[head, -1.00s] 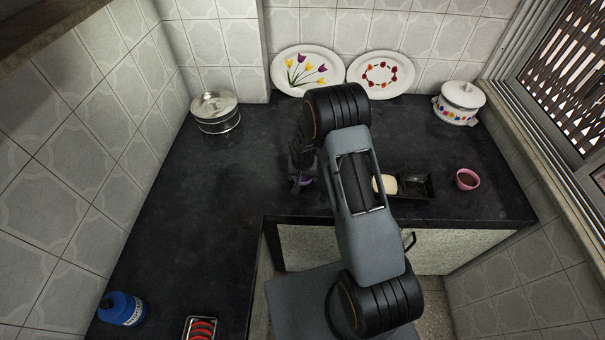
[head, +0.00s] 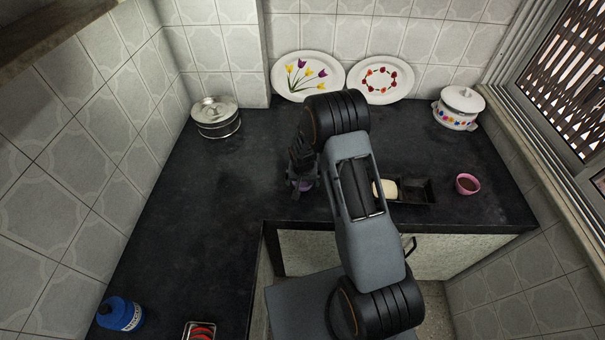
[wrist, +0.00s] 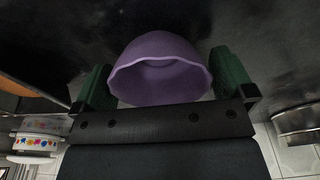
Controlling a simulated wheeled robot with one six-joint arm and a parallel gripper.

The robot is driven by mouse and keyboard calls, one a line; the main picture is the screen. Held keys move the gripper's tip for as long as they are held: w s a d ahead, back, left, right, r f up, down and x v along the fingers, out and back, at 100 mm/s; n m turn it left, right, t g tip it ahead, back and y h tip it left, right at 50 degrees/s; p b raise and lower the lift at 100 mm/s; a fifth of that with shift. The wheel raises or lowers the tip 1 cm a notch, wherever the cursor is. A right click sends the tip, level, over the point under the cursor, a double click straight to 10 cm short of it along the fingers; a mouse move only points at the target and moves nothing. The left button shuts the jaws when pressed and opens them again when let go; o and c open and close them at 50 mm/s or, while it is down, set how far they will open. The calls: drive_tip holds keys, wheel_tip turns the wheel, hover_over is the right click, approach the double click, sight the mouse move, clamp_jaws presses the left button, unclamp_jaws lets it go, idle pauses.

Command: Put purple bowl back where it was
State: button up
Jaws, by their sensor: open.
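The purple bowl (wrist: 160,72) fills the middle of the wrist view, with its wavy rim toward my gripper. My gripper (wrist: 163,80) is open, with one green finger on each side of the bowl. Small dark gaps seem to show between the fingers and the bowl, but I cannot tell if either touches. In the head view my gripper (head: 301,184) is low over the dark counter, left of the arm. Only a small purple part of the bowl (head: 306,186) shows there; my gripper and arm hide the rest. The bowl appears to be on the counter.
A black tray (head: 416,191) with a pale object (head: 385,188) and a pink cup (head: 467,184) stand to the right. A steel container (head: 216,117), two plates (head: 309,76) and a white pot (head: 458,107) stand at the back.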

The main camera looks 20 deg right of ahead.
drive_tip(key=s+r+b, duration=0.1)
drive_tip(key=s+r, duration=0.2)
drive_tip(key=r, duration=0.7)
drive_tip(key=s+r+b, duration=0.2)
drive_tip(key=s+r, duration=0.1)
drive_tip(key=r, duration=0.6)
drive_tip(key=s+r+n+t, duration=0.1)
drive_tip(key=s+r, duration=0.4)
drive_tip(key=s, duration=0.3)
drive_tip(key=s+r+n+t, duration=0.1)
drive_tip(key=s+r+n, duration=0.1)
drive_tip(key=s+r, duration=0.4)
drive_tip(key=shift+s+n+t+y, duration=0.3)
drive_tip(key=shift+s+t, duration=0.1)
drive_tip(key=shift+s, duration=1.25)
drive_tip(key=shift+c, duration=0.2)
